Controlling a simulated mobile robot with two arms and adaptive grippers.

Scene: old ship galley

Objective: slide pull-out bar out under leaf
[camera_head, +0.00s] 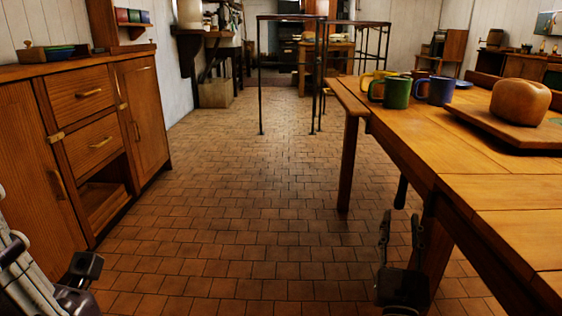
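The wooden table (480,165) stands at the right, with its long edge running toward me. A narrow board (346,97) lies along its far left end, above a leg (348,165). I cannot tell for sure which part is the leaf. A short dark piece (401,191) shows below the table edge; I cannot tell if it is the pull-out bar. My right gripper (401,228) is below the edge, fingers pointing up and apart, with nothing between them. My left arm is at the lower left; its dark end part (86,268) shows, but its fingers cannot be made out.
A green mug (396,93), a blue mug (439,92) and a yellow mug stand on the table, near a loaf (520,101) on a board (500,126). A wooden cabinet (95,135) lines the left wall. The tiled floor (240,200) between is clear; a metal frame (290,18) stands farther back.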

